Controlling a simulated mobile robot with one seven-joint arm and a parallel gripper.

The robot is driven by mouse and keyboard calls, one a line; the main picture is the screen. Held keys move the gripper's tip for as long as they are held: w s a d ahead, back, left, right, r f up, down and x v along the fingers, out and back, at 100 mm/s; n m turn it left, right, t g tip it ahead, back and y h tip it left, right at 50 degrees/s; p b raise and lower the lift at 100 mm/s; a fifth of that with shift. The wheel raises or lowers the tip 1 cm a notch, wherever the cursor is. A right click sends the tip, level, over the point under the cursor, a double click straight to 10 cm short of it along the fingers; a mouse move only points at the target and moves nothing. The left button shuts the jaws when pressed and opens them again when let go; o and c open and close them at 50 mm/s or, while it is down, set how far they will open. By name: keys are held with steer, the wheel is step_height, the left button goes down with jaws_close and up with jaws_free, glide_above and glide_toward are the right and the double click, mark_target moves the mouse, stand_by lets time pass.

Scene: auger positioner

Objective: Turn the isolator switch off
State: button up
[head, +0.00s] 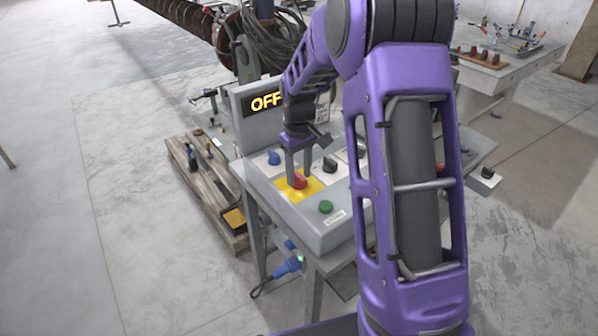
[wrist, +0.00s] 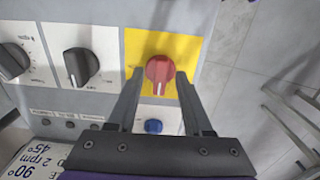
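The isolator switch appears to be the red rotary knob (wrist: 159,70) on a yellow plate (wrist: 183,48). Its raised grip runs roughly up and down in the wrist view. In the head view the red knob (head: 299,182) sits on the sloped top of a grey control box (head: 318,234). My gripper (head: 299,170) points down at the knob. My gripper (wrist: 160,74) is open, one fingertip to each side of the knob's near part. A gap shows between fingers and knob, with no clear contact. A display (head: 265,101) behind the panel reads "OFF".
A blue knob (head: 274,158), a dark knob (head: 329,165) and a green button (head: 326,207) are close by on the panel. Open floor extends farther left.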

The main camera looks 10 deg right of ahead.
mark_target(299, 175)
step_height(299, 175, up, 18)
steer(key=p, duration=0.2)
steer(key=shift+f, duration=0.25)
stand_by(0.4)
